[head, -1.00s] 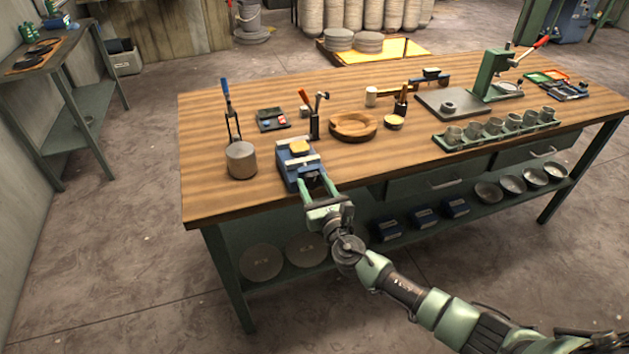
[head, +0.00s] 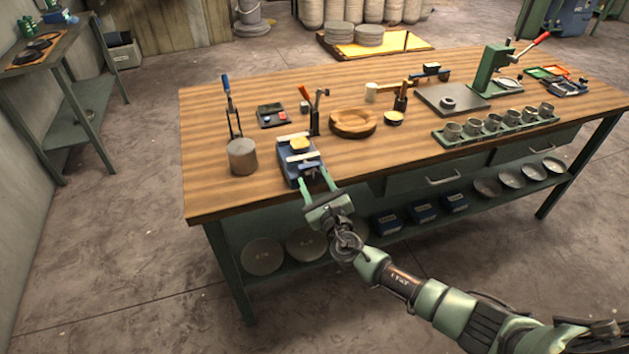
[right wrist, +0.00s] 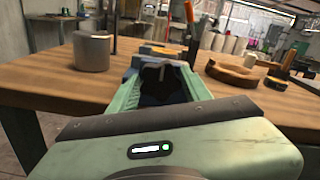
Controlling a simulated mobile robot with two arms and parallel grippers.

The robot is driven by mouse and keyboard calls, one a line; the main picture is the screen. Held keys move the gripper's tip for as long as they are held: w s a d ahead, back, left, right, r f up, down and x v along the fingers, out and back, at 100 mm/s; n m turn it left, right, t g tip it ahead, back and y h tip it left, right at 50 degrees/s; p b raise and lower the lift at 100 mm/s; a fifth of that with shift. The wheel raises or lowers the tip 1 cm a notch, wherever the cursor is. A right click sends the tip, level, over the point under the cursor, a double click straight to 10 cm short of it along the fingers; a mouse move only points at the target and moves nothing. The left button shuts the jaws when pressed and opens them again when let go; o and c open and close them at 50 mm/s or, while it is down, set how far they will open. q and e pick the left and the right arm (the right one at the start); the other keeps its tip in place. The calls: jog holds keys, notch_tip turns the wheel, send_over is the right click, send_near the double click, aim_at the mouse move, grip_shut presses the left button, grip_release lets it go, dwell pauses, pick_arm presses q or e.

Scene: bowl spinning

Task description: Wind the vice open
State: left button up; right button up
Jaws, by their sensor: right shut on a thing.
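The blue vice (head: 289,172) stands at the front edge of the wooden workbench, with pale jaw bars across its top. A yellow block (head: 299,144) sits at its jaws. My right gripper (head: 313,180) reaches in from the front, its two green fingers on either side of the vice's front end. In the right wrist view, the gripper (right wrist: 158,76) is closed on the dark vice handle (right wrist: 158,78) between its fingertips. My left gripper is out of view.
A grey cylinder (head: 242,157) stands left of the vice, and a round wooden ring (head: 353,122) lies to its right. A green rack of metal cups (head: 497,127) is farther right. Below the bench top are drawers and a shelf with discs and blue boxes.

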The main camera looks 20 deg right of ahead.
jog(key=shift+f, duration=0.2)
jog(key=o, duration=1.4)
jog(key=shift+r, duration=0.1)
jog(key=shift+c, duration=0.2)
jog(key=s, duration=0.7)
jog(key=shift+s+d, duration=0.15)
jog(key=shift+s, duration=0.25)
